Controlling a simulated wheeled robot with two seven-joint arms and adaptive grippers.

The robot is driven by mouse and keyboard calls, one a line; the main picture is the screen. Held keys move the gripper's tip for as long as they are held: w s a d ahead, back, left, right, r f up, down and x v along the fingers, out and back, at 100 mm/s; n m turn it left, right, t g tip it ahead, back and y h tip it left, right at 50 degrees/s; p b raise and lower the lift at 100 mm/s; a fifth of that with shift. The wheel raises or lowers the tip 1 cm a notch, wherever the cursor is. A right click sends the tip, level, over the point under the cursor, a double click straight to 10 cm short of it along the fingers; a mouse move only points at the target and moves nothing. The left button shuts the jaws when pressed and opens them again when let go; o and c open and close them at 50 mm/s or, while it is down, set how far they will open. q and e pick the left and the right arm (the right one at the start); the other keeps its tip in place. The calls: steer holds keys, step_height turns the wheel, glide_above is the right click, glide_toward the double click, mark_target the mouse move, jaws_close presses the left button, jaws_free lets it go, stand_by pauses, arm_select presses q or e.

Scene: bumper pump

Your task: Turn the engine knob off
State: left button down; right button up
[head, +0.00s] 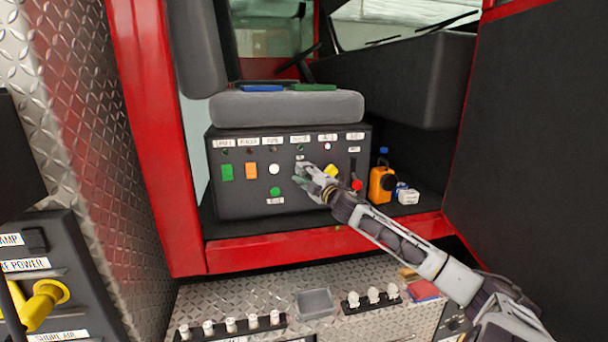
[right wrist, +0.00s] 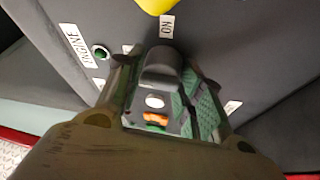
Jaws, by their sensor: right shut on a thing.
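The engine knob (right wrist: 160,68) is a dark grey knob on the black control box (head: 240,200). In the right wrist view it sits between the fingers of my right gripper (right wrist: 163,85), which is shut on it. An ON label (right wrist: 167,27) shows beside the knob, and an ENGINE label (right wrist: 75,42) with a green indicator (right wrist: 101,52) lies to its left. In the head view my right gripper (head: 304,172) is against the box face and covers most of the knob. My left gripper is not in view.
Close by on the box are a white button (head: 274,169), an orange switch (head: 250,171), a yellow switch (head: 331,170) and a red lever (head: 357,185). A grey seat cushion (head: 286,107) lies above. An orange bottle (head: 380,186) stands to the right.

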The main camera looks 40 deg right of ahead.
steer(key=o, duration=1)
steer(key=shift+f, duration=0.2)
steer(key=shift+c, duration=0.2)
